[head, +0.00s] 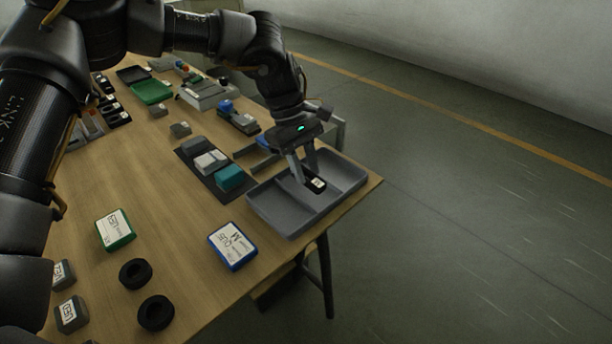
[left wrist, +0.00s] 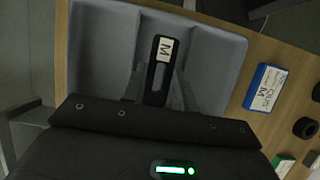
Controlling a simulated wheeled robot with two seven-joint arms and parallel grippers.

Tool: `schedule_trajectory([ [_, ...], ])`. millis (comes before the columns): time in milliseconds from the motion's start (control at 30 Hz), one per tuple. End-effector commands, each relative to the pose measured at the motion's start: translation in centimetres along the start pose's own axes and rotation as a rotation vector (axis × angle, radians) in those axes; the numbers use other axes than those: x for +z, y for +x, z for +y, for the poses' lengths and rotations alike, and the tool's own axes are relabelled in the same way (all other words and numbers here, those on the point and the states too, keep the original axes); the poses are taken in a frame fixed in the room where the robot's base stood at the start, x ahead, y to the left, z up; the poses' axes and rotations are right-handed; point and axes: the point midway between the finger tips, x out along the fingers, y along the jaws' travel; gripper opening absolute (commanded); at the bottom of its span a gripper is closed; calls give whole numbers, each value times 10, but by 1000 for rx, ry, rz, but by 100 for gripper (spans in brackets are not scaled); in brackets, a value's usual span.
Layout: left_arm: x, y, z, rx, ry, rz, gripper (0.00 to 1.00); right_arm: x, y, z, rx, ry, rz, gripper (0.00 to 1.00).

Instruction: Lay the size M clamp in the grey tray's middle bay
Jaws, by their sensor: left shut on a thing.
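The size M clamp (head: 317,184) is a dark, narrow piece with a white label. In the left wrist view the clamp (left wrist: 158,72) shows its letter M and a long slot. My left gripper (head: 307,180) is shut on it, with the fingers pointing down. The grey tray (head: 285,226) lies at the table's right corner and also shows in the left wrist view (left wrist: 105,45). The clamp is over or inside its middle bay; I cannot tell whether it touches the floor. No other thing shows in the tray. My right gripper is out of view.
A blue-edged box marked M (head: 233,246) and a green-edged box (head: 115,230) lie nearer on the table. Two black rings (head: 156,312) are at the front. A dark tray with grey and teal blocks (head: 200,172) stands left of the grey tray. The table edge is close on the right.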

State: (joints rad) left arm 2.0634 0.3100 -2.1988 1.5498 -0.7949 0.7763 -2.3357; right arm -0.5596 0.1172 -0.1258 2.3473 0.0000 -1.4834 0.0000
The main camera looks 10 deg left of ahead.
Motion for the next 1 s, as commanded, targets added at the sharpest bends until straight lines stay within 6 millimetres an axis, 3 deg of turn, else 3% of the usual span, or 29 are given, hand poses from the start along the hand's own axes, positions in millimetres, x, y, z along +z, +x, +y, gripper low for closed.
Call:
schedule_trajectory([
  [133,-10,21,0,-2,-3,1,0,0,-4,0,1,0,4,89],
  [367,-11,24,0,-2,-1,2,0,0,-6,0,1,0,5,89],
  [400,-11,25,0,-3,-2,2,34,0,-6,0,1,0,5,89],
  [433,-11,25,0,-3,-2,2,38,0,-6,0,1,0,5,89],
  [767,-11,21,0,-1,-3,2,38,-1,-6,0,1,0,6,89],
  [1000,-11,-18,1,3,-3,4,38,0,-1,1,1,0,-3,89],
])
